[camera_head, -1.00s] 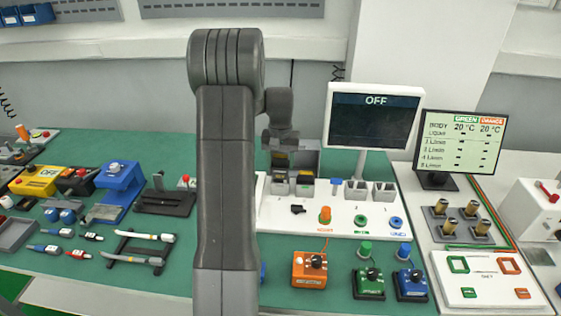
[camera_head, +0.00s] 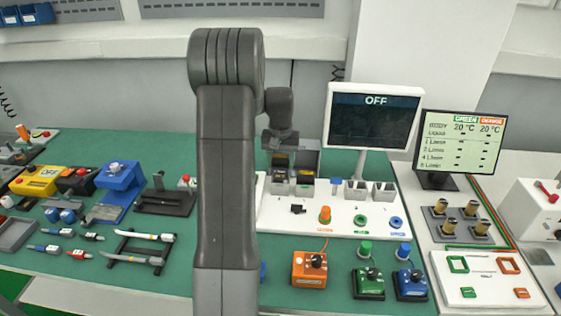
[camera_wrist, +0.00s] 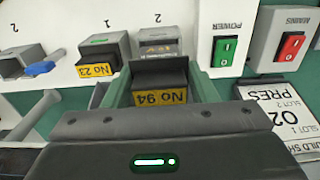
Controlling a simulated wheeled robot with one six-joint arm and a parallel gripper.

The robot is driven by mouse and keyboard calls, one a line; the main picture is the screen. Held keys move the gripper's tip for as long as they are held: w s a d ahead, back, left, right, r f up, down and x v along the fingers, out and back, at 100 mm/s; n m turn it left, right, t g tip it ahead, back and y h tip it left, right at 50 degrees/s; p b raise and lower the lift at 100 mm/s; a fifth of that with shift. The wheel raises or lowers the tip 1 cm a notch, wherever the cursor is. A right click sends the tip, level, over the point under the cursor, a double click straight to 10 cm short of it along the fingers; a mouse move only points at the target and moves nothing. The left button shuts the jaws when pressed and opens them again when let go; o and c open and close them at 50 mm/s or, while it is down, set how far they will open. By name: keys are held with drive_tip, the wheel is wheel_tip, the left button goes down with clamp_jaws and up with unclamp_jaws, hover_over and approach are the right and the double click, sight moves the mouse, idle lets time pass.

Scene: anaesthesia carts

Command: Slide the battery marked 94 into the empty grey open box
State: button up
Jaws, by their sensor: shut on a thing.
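The battery marked 94 (camera_wrist: 160,97) is dark with a yellow label, which reads upside down in the wrist view. My gripper (camera_wrist: 162,72) is shut on it, with a finger along each side. A grey box (camera_wrist: 157,46) lies straight ahead of the battery's far end. The two are close, but I cannot tell whether the battery has entered it. In the head view, my gripper (camera_head: 280,142) is small and partly hidden by my arm, over the back of the white panel.
Battery 23 (camera_wrist: 97,70) sits in a neighbouring grey box on the left. A green power switch (camera_wrist: 225,50) and a red mains switch (camera_wrist: 288,46) stand to the right. In the head view, the OFF monitor (camera_head: 375,118) rises right of my gripper.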

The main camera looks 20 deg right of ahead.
sight(280, 172)
drive_tip(key=shift+f+b, duration=1.35)
drive_tip(key=shift+f, duration=0.85)
drive_tip(key=o, duration=0.9)
wheel_tip(280, 172, up, 14)
drive_tip(key=p, duration=0.9)
drive_tip(key=shift+f, duration=0.1)
wheel_tip(280, 172, down, 14)
drive_tip(key=b, duration=0.9)
drive_tip(key=shift+r, duration=0.3)
drive_tip(key=shift+a, duration=0.1)
